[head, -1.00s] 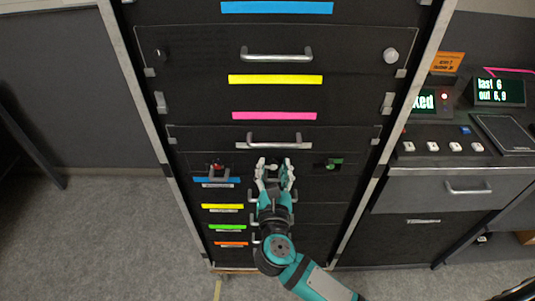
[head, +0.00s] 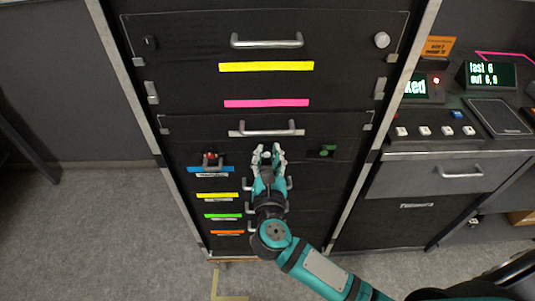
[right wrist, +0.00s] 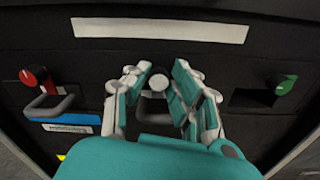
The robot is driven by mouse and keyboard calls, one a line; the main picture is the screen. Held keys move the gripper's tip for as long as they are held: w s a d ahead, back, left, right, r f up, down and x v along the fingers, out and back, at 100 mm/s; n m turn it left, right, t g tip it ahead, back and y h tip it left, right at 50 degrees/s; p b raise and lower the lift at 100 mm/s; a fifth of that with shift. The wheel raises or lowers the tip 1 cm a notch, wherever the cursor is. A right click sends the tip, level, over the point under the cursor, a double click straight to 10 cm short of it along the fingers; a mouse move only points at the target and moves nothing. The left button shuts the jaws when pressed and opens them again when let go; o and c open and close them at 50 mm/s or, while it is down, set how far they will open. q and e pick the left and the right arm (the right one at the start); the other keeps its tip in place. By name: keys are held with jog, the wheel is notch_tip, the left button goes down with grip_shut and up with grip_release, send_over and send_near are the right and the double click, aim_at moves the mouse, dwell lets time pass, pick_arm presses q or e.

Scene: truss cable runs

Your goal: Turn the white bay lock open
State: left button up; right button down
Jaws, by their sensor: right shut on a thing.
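The white bay lock (right wrist: 159,83) is a small round white knob on the black cabinet front, in the middle of the right wrist view. My right gripper (head: 267,149) reaches up to it from below in the head view. In the right wrist view its white and teal fingers (right wrist: 156,88) are shut around the knob, on its left and right sides. In the head view the fingers mostly hide the knob. I cannot tell the exact angle of the lock. My left gripper is in neither view.
A red lock (head: 211,158) sits left of my gripper and a green lock (head: 327,151) to its right. A drawer handle (head: 265,129) is just above. Several labelled small drawers lie below left. A control console (head: 450,125) stands at the right.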

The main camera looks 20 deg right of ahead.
jog(key=shift+n+p, duration=0.55)
jog(key=shift+n, duration=0.15)
jog(key=shift+n+p, duration=0.55)
jog(key=shift+n, duration=0.15)
jog(key=shift+f+n+p, duration=0.25)
jog(key=shift+n+p, duration=0.35)
jog(key=shift+n, duration=0.3)
dwell(1.0)
jog(key=c, duration=1.5)
grip_release()
jog(key=o, duration=0.3)
jog(key=shift+r, duration=0.2)
jog(key=shift+s, duration=0.1)
jog(key=v, duration=1.2)
